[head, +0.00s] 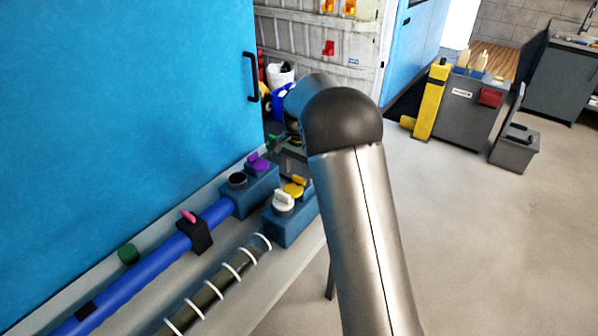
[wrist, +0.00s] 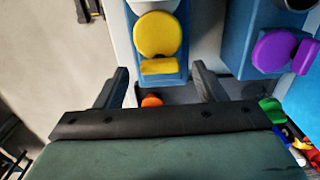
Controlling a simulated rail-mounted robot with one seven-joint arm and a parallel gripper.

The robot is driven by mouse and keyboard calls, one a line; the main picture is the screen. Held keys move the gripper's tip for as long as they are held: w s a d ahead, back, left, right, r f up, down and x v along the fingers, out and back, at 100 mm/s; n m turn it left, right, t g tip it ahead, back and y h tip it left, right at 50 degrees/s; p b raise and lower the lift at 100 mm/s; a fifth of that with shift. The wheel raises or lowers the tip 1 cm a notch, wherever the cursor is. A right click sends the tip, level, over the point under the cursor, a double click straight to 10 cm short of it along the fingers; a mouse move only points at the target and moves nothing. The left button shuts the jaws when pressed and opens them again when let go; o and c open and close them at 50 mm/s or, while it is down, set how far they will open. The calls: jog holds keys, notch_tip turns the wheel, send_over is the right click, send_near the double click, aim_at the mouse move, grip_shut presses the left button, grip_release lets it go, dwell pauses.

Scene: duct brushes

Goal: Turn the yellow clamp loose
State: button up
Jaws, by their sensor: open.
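The yellow clamp (wrist: 158,34) has a round knob and a short flat tab (wrist: 160,66). It sits on top of a blue block (wrist: 177,70). My gripper (wrist: 160,78) is open and empty. In the wrist view its two dark fingers stand on either side of the block's end, just short of the clamp's tab, and do not touch the clamp. In the head view my arm mostly hides the gripper.
A purple clamp (wrist: 274,51) sits on a neighbouring blue block. A small orange part (wrist: 151,100) shows between my fingers and a green part (wrist: 272,107) to their right. A blue duct (head: 150,272) and a ringed tube (head: 222,283) lie on the bench. A blue panel stands behind.

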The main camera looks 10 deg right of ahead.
jog(key=shift+f, duration=0.7)
jog(key=c, duration=1)
